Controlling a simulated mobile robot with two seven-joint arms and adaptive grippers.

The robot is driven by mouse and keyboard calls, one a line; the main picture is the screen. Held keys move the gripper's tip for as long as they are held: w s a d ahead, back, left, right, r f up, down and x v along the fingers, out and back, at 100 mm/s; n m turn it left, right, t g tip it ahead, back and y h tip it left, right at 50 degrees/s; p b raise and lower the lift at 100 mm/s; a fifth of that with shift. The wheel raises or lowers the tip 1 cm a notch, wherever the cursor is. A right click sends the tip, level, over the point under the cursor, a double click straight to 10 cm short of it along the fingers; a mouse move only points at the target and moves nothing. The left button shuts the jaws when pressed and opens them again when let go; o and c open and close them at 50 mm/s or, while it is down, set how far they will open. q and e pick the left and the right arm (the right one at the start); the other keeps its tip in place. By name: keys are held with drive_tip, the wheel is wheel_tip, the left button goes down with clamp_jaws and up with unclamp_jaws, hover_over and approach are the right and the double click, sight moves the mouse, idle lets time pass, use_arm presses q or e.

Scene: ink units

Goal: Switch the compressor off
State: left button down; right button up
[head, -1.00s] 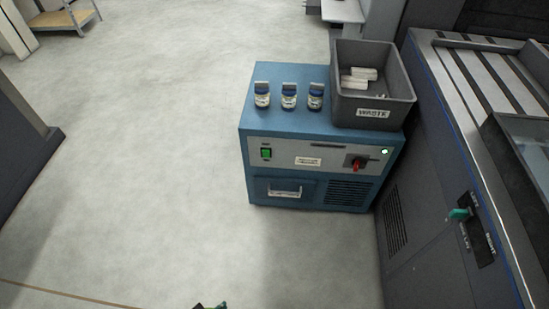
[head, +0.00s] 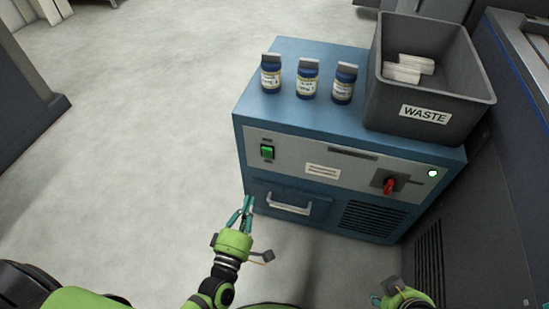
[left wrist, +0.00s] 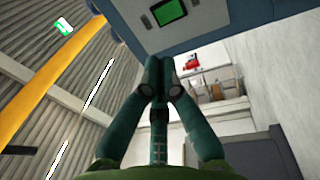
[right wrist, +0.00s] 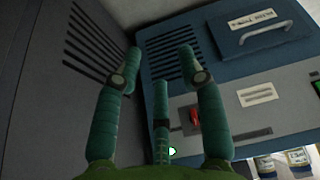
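The compressor is a blue cabinet (head: 285,200) with a grey control panel. My left gripper (head: 247,203) is shut and empty, in front of the cabinet's lower left, below the green switch.
A drawer handle (head: 289,207) and a vent grille (head: 372,218) are on the lower front. A dark machine (head: 470,225) stands close at right. Floor at left is clear.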

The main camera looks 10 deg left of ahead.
use_arm(q)
drive_tip(key=shift+r, duration=0.15)
use_arm(e)
drive_tip(key=shift+r, duration=0.15)
use_arm(q)
drive_tip(key=b, duration=0.1)
approach(267, 150)
drive_tip(key=w, duration=0.4)
drive_tip(key=w+b, duration=0.1)
drive_tip(key=w, duration=0.1)
drive_tip(key=shift+w+d+r, duration=0.1)
drive_tip(key=shift+w+r, duration=0.05)
drive_tip(key=shift+r, duration=0.1)
drive_tip(key=shift+w+r, duration=0.1)
drive_tip(key=shift+w, duration=0.3)
use_arm(e)
drive_tip(key=w+a+r+t+y, duration=0.1)
drive_tip(key=w+a+r+t, duration=0.1)
drive_tip(key=w+r+t, duration=0.1)
drive_tip(key=w+a+r+n+t+y, duration=0.1)
drive_tip(key=w+a+r+t, duration=0.1)
drive_tip(key=w+r+t, duration=0.2)
drive_tip(key=shift+w+a+r+t, duration=0.35)
drive_tip(key=shift+w+r, duration=0.15)
drive_tip(key=shift+w, duration=1.15)
